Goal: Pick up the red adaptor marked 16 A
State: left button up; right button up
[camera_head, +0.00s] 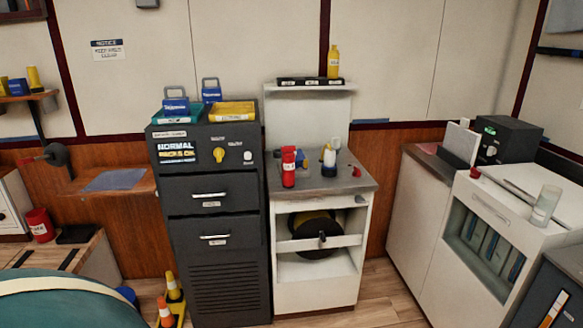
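A red cylinder (289,167) with a pale label stands upright on the grey top of the small white workbench (345,183), near its left edge. The marking on it is too small to read. A second red, can-like object (39,224) with a pale label stands at the far left. I cannot tell from the picture whether either is the adaptor marked 16 A. A small red item (356,172) also lies on the workbench top. Neither of my grippers is in view.
A white-and-dark bottle (329,160) stands close right of the red cylinder. A dark cabinet (215,270) with trays on top adjoins the workbench on the left. Cones (172,287) stand on the floor. A white counter (420,220) is at right. Floor shows before the workbench.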

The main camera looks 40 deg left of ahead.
aim_at(288, 163)
jog(key=i+u, duration=0.15)
jog(key=u, duration=0.95)
jog(key=i+l+u, duration=0.3)
jog(key=u, duration=0.15)
jog(key=i+l+u, duration=0.2)
jog(key=l+u, duration=0.2)
jog(key=l, duration=0.15)
